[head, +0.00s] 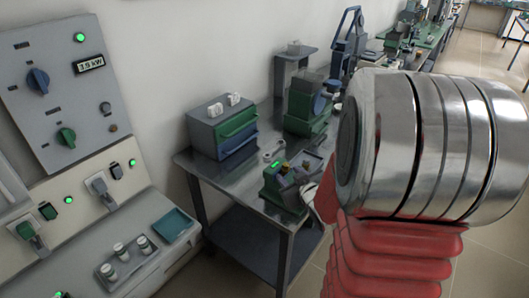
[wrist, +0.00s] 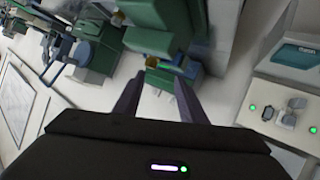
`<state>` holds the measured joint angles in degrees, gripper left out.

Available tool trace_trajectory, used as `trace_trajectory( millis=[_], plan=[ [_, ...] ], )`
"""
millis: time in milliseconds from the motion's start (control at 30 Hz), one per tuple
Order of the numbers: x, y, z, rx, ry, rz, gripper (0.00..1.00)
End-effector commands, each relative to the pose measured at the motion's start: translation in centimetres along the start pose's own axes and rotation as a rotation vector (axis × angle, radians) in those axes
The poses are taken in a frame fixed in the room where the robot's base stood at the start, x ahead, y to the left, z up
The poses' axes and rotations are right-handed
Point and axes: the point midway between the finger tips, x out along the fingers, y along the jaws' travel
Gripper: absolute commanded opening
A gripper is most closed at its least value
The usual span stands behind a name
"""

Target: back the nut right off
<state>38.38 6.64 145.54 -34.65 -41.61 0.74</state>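I cannot make out a nut for certain in either view. A small green device (wrist: 168,80) lies just beyond my fingertips in the wrist view, with a small brass-coloured part (wrist: 181,65) on it, too small to identify. What looks like the same green device stands near the front corner of the metal bench in the head view (head: 272,190). My gripper (wrist: 156,84) is open, with its two dark fingers apart and nothing seen between them. In the head view my arm fills the right side and the gripper does not show.
The metal bench (head: 187,160) also carries a grey drawer box (head: 206,134) and a larger green machine (head: 306,122). Control panels with switches (head: 60,90) stand at the left. A tray with small white-topped items (head: 118,272) lies on the lower console. Open floor shows at the right.

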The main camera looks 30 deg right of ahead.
Motion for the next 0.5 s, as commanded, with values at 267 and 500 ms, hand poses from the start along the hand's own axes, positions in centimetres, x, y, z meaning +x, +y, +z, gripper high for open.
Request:
trace_trajectory(
  millis=[267,500],
  plan=[
    [0.3,1.1,3.1,0.062,0.141,-0.041,0.38],
    [-0.7,1.6,4.8,0.137,0.266,-0.068,0.38]
  ],
)
